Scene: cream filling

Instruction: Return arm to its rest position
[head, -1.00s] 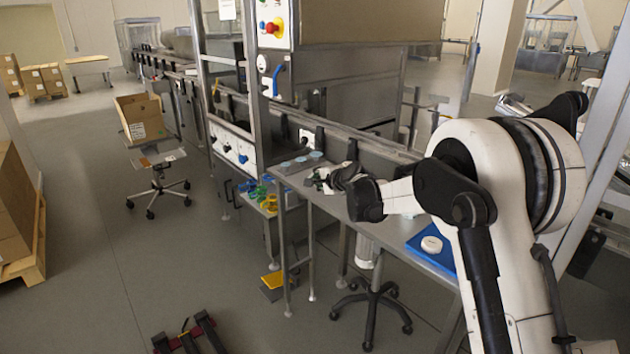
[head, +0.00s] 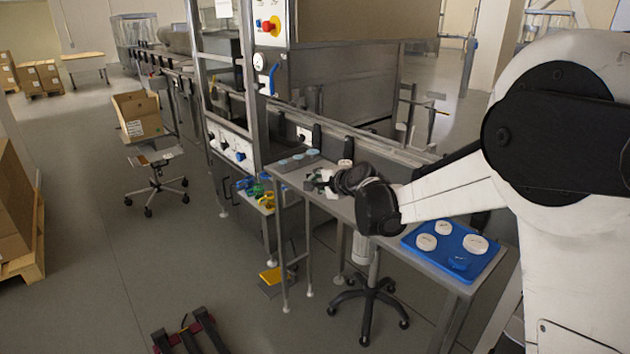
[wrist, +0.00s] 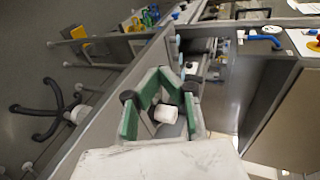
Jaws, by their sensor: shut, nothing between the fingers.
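My gripper (head: 316,181) is above the narrow metal table (head: 425,264), near its far end. In the wrist view its green-padded fingers (wrist: 161,76) meet at their tips, with nothing held between them. A small white object (wrist: 166,113) shows through the gap behind the fingertips; I cannot tell what it is. My arm reaches in from the right and covers part of the table.
A blue tray (head: 408,240) with several white round pieces lies on the near table end. Several light-blue-topped round pieces (head: 298,159) stand at the far end. The conveyor line (head: 390,160) runs behind.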

